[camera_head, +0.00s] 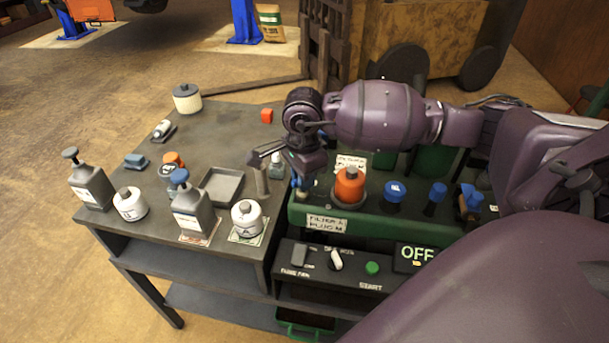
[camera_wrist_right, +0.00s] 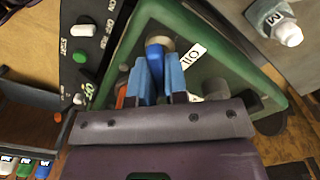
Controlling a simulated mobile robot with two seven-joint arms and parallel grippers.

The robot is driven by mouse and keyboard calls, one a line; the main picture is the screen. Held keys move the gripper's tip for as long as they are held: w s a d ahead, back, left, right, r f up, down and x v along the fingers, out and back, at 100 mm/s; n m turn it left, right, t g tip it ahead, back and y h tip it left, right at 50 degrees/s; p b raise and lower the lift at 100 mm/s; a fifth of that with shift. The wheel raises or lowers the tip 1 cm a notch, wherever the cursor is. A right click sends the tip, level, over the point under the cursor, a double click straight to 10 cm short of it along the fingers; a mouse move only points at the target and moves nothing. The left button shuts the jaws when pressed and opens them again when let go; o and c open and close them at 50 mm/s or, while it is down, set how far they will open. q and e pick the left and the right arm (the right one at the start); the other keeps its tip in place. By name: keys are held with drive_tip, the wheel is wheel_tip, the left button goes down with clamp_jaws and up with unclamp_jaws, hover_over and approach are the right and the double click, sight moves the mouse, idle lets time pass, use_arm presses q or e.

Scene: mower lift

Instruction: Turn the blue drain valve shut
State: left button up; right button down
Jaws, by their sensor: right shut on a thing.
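The blue drain valve (camera_wrist_right: 154,56) is at one end of the green machine deck (camera_wrist_right: 215,75), beside a white label. It shows in the right wrist view as a blue handle in front of a tan round part. My right gripper (camera_wrist_right: 157,78) is shut on this handle, with a blue-padded finger on either side of it. In the head view, my right gripper (camera_head: 300,182) reaches down at the left end of the green deck. There the gripper mostly hides the valve, and its exact angle cannot be told. My left gripper is not in view.
An orange-capped filter (camera_head: 349,186) stands close right of the gripper, with blue caps (camera_head: 395,193) further right. A control panel (camera_head: 318,270) with switches and an OFF display (camera_head: 415,256) is in front. Bottles and jars crowd the grey table (camera_head: 225,130) at left.

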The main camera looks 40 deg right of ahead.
drive_tip(key=m+p, duration=0.1)
drive_tip(key=m, duration=0.2)
drive_tip(key=shift+r+m, duration=0.1)
drive_tip(key=shift+m, duration=0.3)
drive_tip(key=shift+m+p, duration=0.35)
drive_tip(key=shift+m, duration=0.85)
drive_tip(key=shift+m+p, duration=0.3)
drive_tip(key=shift+m, duration=1.1)
drive_tip(key=c, duration=1.1)
unclamp_jaws()
drive_tip(key=shift+c, duration=0.2)
